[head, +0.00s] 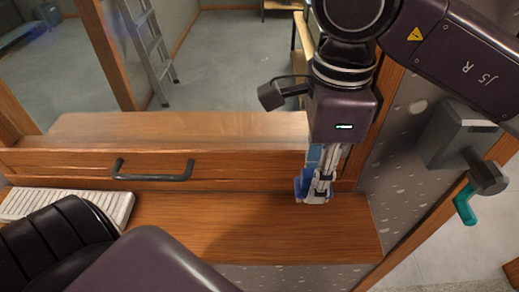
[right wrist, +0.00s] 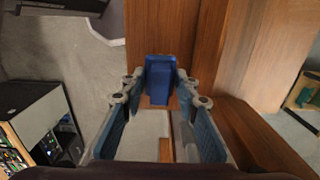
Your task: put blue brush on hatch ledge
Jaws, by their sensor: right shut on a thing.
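The blue brush (head: 301,184) is at my right gripper (head: 316,194), low over the wooden ledge (head: 260,222) by its right part. The gripper points down and is shut on the brush. In the right wrist view the brush (right wrist: 160,75) shows as a blue block between the fingertips of the gripper (right wrist: 159,92). I cannot tell whether the brush touches the ledge. The gripper hides part of the brush in the head view. My left gripper is not in view; dark parts of my own body cover the lower left.
A wooden panel with a dark handle (head: 153,171) runs behind the ledge. A white ribbed object (head: 108,202) lies at the ledge's left. A ladder (head: 150,50) stands beyond. The ledge's middle is clear.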

